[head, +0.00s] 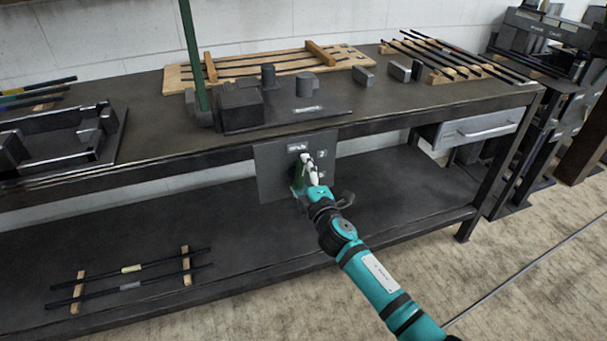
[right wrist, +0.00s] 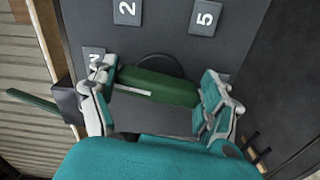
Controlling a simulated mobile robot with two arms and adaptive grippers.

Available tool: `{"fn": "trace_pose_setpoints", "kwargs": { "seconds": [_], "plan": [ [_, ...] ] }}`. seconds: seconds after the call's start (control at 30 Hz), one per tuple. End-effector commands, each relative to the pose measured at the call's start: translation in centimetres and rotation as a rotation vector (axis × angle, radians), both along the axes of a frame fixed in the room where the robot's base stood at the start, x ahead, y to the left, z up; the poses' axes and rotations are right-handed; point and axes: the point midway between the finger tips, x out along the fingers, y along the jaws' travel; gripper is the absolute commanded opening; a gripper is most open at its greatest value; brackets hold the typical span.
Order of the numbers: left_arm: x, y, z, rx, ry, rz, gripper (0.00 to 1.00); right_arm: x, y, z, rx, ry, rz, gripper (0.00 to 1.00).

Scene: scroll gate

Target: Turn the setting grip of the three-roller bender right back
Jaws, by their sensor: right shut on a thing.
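The setting grip is a dark green bar with a pale line on it. It shows in the right wrist view (right wrist: 158,86) in front of a dark panel, and partly in the head view (head: 298,178). My right gripper (head: 311,170) is shut on the grip; in the right wrist view its fingers (right wrist: 160,92) hold the two ends of the bar. My left gripper is out of view.
A green upright lever (head: 192,50) rises at the bender's left. A rack of rods (head: 270,64) lies behind it. Dark frames (head: 60,140) stand at the left, a grey drawer (head: 475,130) at the right. Two rods (head: 130,280) lie on the lower shelf.

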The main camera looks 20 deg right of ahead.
Motion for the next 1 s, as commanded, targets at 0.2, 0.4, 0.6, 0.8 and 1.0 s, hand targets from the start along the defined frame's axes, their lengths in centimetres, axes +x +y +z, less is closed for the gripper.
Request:
{"fn": "trace_pose_setpoints", "kwargs": {
  "seconds": [0.2,0.4,0.6,0.8,1.0],
  "plan": [
    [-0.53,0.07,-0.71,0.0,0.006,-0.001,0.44,-0.06,0.09,-0.12,-0.087,0.001,0.002,0.5],
    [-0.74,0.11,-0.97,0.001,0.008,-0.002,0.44,-0.06,0.11,-0.13,-0.12,0.0,0.002,0.5],
    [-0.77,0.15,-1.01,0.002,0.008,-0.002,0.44,-0.07,0.13,-0.16,-0.125,-0.001,0.003,0.5],
    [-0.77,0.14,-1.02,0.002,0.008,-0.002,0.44,-0.07,0.13,-0.17,-0.124,-0.001,0.003,0.5],
    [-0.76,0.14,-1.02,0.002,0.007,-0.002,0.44,-0.05,0.1,-0.11,-0.123,-0.001,0.001,1.0]
  ]
}}
